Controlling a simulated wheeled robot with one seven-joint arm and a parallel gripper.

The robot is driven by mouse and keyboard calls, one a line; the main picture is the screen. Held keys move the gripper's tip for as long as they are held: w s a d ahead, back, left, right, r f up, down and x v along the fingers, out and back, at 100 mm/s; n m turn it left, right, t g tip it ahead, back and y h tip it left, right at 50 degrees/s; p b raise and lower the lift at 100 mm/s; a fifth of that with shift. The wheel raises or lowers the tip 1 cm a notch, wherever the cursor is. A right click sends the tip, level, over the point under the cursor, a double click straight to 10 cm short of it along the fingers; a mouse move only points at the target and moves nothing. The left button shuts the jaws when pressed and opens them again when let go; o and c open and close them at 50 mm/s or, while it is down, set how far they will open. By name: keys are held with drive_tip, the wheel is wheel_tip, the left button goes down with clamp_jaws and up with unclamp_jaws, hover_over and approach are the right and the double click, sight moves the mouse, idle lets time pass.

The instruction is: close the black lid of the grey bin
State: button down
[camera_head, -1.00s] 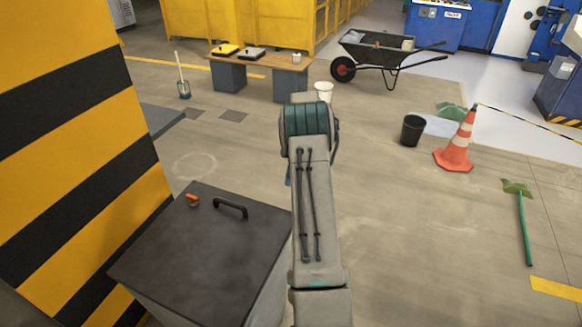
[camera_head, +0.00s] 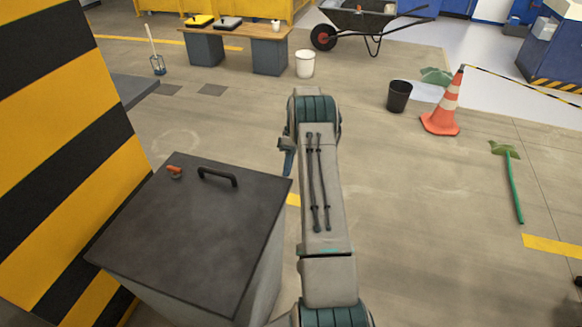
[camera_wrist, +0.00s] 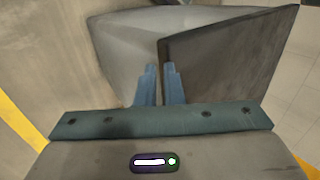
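The black lid (camera_head: 185,230) lies across the top of the grey bin (camera_head: 262,285) at lower left in the head view. It has a black handle (camera_head: 217,176) and an orange latch piece (camera_head: 174,171) near its far edge. I cannot tell whether it is fully down or slightly raised. In the wrist view, a dark panel (camera_wrist: 225,60), apparently the lid, stands beside a light grey wall (camera_wrist: 125,45) of the bin. My gripper (camera_wrist: 158,67) has blue fingers close together with a narrow gap, nothing between them. A blue finger (camera_head: 287,160) shows right of the bin; contact cannot be told.
A yellow-black striped wall (camera_head: 55,140) stands close left of the bin. A workbench (camera_head: 236,31), white bucket (camera_head: 305,64), black bucket (camera_head: 399,97), traffic cone (camera_head: 445,108) and green-handled tool (camera_head: 513,185) are farther off.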

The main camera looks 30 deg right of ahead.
drive_tip(key=shift+x, duration=0.8)
drive_tip(key=shift+d, duration=0.1)
drive_tip(key=p+v, duration=0.6)
drive_tip(key=v, duration=0.7)
drive_tip(key=shift+r, duration=0.3)
drive_tip(key=shift+p, duration=0.65)
